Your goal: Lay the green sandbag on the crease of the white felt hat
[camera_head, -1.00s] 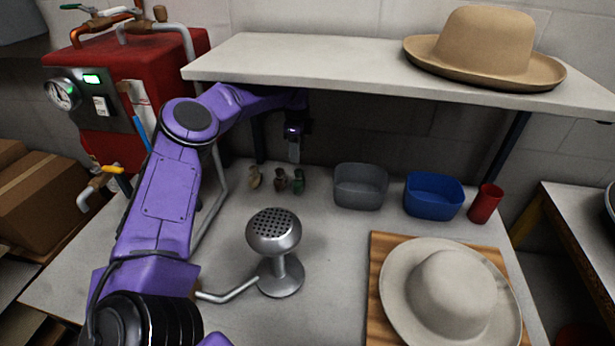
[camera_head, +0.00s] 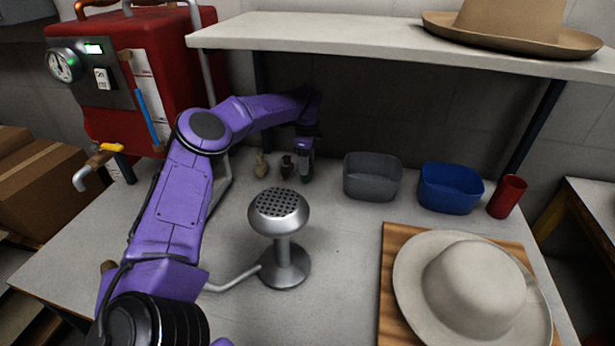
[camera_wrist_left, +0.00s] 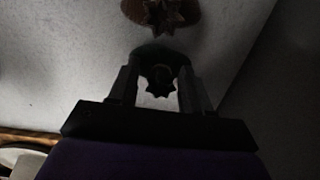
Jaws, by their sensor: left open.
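The white felt hat (camera_head: 475,285) lies brim down on a wooden board at the front right, its pale crown up. My left gripper (camera_head: 305,170) points down at the back of the table, over the spot of the green sandbag, which it mostly covers. In the left wrist view, a dark bag with a star-shaped gathered neck (camera_wrist_left: 159,80) sits between the two fingers of my gripper (camera_wrist_left: 158,95), which stand apart on either side of it. The colour there is too dark to tell. My right gripper is out of view.
A grey bin (camera_head: 372,178), blue bin (camera_head: 450,188) and red cup (camera_head: 507,196) stand to the right. A metal steamer (camera_head: 280,215) stands in front, and a shelf (camera_head: 370,45) hangs above.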

